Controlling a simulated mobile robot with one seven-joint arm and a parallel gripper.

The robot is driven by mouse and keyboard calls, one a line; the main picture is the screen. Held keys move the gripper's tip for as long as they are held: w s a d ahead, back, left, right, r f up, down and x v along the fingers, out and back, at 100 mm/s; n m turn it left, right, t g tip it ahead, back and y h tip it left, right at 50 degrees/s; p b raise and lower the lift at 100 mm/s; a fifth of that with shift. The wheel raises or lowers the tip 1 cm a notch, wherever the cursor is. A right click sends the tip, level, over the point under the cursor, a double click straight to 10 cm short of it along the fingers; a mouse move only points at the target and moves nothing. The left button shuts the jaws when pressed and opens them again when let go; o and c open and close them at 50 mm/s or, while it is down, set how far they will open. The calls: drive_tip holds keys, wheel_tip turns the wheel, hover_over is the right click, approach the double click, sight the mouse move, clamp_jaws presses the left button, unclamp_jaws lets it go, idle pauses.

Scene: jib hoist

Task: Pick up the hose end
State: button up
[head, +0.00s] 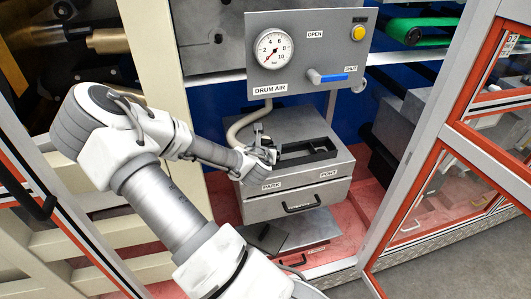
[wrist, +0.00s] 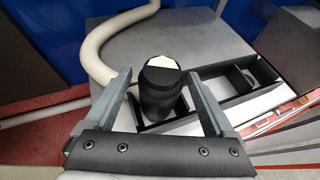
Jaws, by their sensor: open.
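The hose end (wrist: 160,92) is a dark, faceted cap on a black cylinder with a pale top. It stands roughly upright in a black-rimmed recess on the grey box, on the side labelled PARK. A beige hose (wrist: 97,45) curves towards it and passes behind my left finger; it also shows in the head view (head: 238,127). My gripper (wrist: 157,78) is open, with one finger on each side of the hose end. Gaps seem to show between the fingers and the cap. In the head view my gripper (head: 264,152) is over the PARK side and largely hides the hose end.
The grey box (head: 290,188) has a black-framed slot (head: 310,152) on the PORT side and a handled drawer below. A DRUM AIR panel (head: 305,50) with gauge and blue-handled valve (head: 332,77) stands above and behind. A red-framed glass door (head: 455,165) is open at right.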

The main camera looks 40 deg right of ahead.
drive_tip(key=shift+d, duration=0.1)
clamp_jaws()
idle(0.4)
